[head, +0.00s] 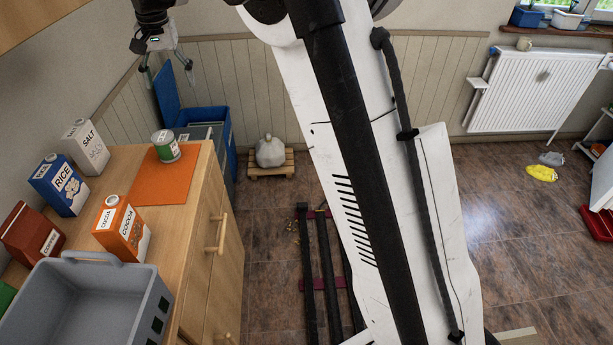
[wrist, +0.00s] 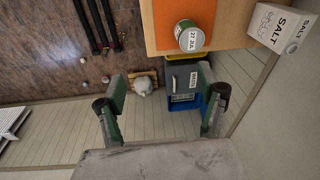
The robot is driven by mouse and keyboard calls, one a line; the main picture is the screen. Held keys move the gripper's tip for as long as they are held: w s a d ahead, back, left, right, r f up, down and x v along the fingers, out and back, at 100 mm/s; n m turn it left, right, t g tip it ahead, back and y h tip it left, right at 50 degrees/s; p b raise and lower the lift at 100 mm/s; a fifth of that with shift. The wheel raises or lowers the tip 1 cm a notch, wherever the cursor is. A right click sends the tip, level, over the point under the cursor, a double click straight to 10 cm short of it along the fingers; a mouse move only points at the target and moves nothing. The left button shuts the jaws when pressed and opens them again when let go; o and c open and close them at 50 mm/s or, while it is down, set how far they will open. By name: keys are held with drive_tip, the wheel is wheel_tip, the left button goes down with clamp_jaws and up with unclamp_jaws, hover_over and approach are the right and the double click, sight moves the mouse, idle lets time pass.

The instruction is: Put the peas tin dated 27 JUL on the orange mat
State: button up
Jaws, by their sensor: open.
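The peas tin (head: 165,147) is a small tin with a green and white side and a pale lid. It stands upright at the far edge of the orange mat (head: 160,188) on the wooden counter. In the wrist view the tin (wrist: 186,28) shows a label that seems to read 27 JUL, and the mat (wrist: 168,14) lies under it. I cannot tell if its whole base is on the mat. My gripper (head: 168,78) is open and empty, above and beyond the tin, apart from it. Its two fingers also show in the wrist view (wrist: 165,98).
A salt box (head: 87,147), rice box (head: 60,185), cocoa box (head: 122,230) and coffee container (head: 32,237) stand on the counter (head: 197,218). A grey crate (head: 125,285) is at the near end. A blue bin (head: 228,142) stands beyond the counter.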

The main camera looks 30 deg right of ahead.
drive_tip(key=s+d+r+n+t, duration=0.1)
drive_tip(key=s+d+r+t, duration=0.15)
drive_tip(key=s+d, duration=0.6)
drive_tip(key=s+d+r+n+t, duration=0.1)
drive_tip(key=s+d+r, duration=0.2)
drive_tip(key=s, duration=1.1)
drive_tip(key=s+d+f+t, duration=0.1)
drive_tip(key=s+d+f, duration=0.1)
drive_tip(key=s+f, duration=0.3)
drive_tip(key=s+d+f+n+t, duration=0.1)
drive_tip(key=s+d+f, duration=0.2)
drive_tip(key=s, duration=1.1)
wheel_tip(320, 180, down, 2)
drive_tip(key=shift+s+d+f, duration=0.15)
drive_tip(key=shift+s+f, duration=0.05)
